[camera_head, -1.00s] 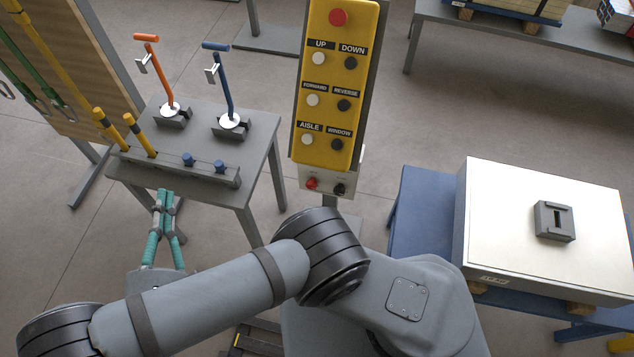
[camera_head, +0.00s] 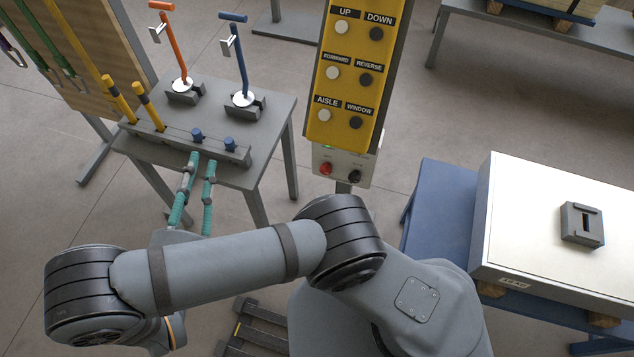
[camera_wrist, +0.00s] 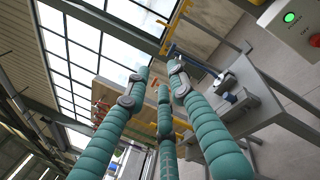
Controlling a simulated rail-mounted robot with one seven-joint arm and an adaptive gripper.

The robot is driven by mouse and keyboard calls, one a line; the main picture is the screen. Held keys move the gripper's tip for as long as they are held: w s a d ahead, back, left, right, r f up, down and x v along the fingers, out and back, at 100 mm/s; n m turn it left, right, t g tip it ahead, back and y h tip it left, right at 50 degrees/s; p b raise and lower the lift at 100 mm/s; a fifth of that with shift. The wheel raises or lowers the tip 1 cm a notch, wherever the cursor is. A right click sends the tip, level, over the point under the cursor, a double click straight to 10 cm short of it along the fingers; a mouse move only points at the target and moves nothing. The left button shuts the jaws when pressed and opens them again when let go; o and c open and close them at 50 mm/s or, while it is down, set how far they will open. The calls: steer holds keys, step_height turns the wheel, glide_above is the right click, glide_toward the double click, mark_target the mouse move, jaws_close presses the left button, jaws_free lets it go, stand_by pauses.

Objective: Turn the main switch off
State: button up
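A yellow control panel (camera_head: 350,75) stands upright at the top centre of the head view, with labelled white and black buttons. Below it, a pale box (camera_head: 342,160) carries a red knob (camera_head: 326,169) and a black knob (camera_head: 355,174). The wrist view shows its lit green light (camera_wrist: 289,17) and part of the red knob (camera_wrist: 315,40). A white cabinet at right has a grey slotted fitting (camera_head: 582,225). No readable label shows which is the main switch. My gripper (camera_head: 202,164), with teal fingers, is open and empty, left of the pale box, near the grey table's front edge.
The grey table (camera_head: 215,134) holds an orange-handled tool (camera_head: 172,45), a blue-handled tool (camera_head: 240,60) and yellow-handled tools (camera_head: 149,105) in a rack. The white cabinet (camera_head: 525,205) rests on a blue table (camera_head: 435,210). Floor shows between the grey and blue tables.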

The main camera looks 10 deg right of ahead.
steer(key=o, duration=0.4)
steer(key=w+d+f+h+b, duration=0.1)
steer(key=w+d+f+b, duration=0.1)
steer(key=f, duration=0.3)
steer(key=w+d+f+h+b, duration=0.1)
steer(key=w+d+f+b, duration=0.1)
steer(key=f+b, duration=0.3)
steer(key=w+d+f+h+b, duration=0.1)
steer(key=d+f+b, duration=0.2)
steer(key=f, duration=0.3)
steer(key=shift+w+d+f+b, duration=0.25)
steer(key=shift+w+d+b, duration=0.05)
steer(key=shift+w+d, duration=0.15)
steer(key=shift+o, duration=0.8)
steer(key=w+d+f+n+h+b, duration=0.1)
steer(key=w+d+f+n+b, duration=0.1)
steer(key=d+f+b, duration=0.7)
step_height(320, 180, down, 4)
steer(key=shift+w+d+f, duration=0.2)
steer(key=shift+w, duration=0.6)
steer(key=m+g+p, duration=0.1)
steer(key=m+g, duration=0.2)
steer(key=m, duration=0.4)
glide_toward(325, 172)
steer(key=shift+y, duration=0.3)
steer(key=x, duration=0.9)
steer(key=shift+w+d+r+p, duration=0.1)
steer(key=shift+d+p, duration=0.15)
steer(key=shift+p, duration=0.15)
steer(key=shift+c, duration=0.6)
